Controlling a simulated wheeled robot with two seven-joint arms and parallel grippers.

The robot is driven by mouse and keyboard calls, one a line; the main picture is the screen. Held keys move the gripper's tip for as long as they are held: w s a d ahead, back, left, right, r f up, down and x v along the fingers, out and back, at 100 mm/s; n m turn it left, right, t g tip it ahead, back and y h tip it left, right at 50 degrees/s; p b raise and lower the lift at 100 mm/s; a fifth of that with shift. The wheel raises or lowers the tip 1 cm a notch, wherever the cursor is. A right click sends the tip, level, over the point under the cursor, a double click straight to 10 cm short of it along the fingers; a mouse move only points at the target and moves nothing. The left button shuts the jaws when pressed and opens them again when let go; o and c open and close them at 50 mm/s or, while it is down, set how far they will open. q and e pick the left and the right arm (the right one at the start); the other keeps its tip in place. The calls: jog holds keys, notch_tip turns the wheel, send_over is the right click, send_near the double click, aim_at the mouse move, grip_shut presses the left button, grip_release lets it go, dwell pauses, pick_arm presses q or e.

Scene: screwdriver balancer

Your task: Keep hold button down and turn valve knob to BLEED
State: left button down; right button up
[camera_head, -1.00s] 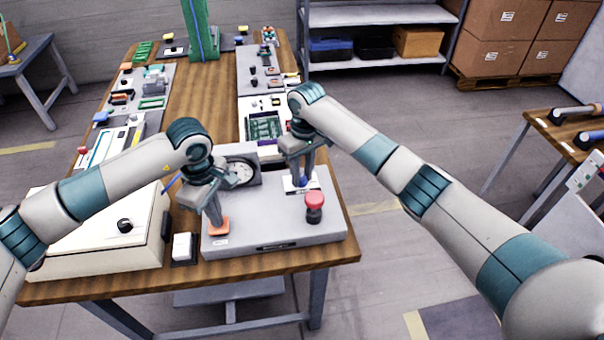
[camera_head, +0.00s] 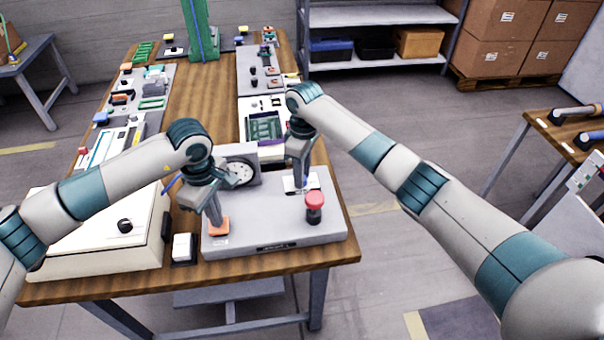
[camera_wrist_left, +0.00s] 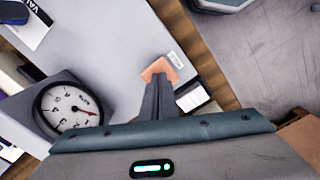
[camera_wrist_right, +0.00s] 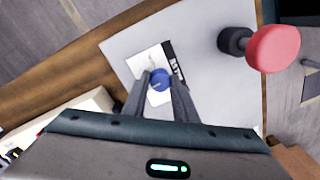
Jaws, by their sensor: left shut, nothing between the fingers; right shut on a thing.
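The orange hold button (camera_head: 222,232) sits at the front left of the grey panel (camera_head: 270,231). My left gripper (camera_head: 217,221) is shut and empty, its fingertips pointing down onto that button. In the left wrist view the fingertips cover part of the orange button (camera_wrist_left: 160,69). The blue valve knob (camera_wrist_right: 158,79) stands on a white label plate (camera_wrist_right: 143,62), whose lettering is partly hidden. My right gripper (camera_wrist_right: 158,90) is shut on the knob, with one finger on each side. In the head view the right gripper (camera_head: 299,184) mostly hides the knob. The knob's exact setting cannot be read.
A red mushroom button (camera_head: 314,202) stands on the panel just right of my right gripper. A round gauge (camera_head: 240,172) stands behind, between the two arms. A white box (camera_head: 100,235) and a small white switch block (camera_head: 183,248) are at the left.

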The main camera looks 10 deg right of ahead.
jog(key=o, duration=1)
jog(key=shift+o, duration=0.2)
jog(key=shift+r, duration=0.1)
notch_tip(320, 180, up, 12)
jog(key=shift+w+d, duration=0.15)
jog(key=shift+w, duration=0.05)
pick_arm(q)
notch_tip(320, 180, up, 7)
jog(key=p, duration=0.1)
pick_arm(e)
jog(key=shift+r, duration=0.55)
jog(key=shift+r, duration=0.1)
dwell(0.5)
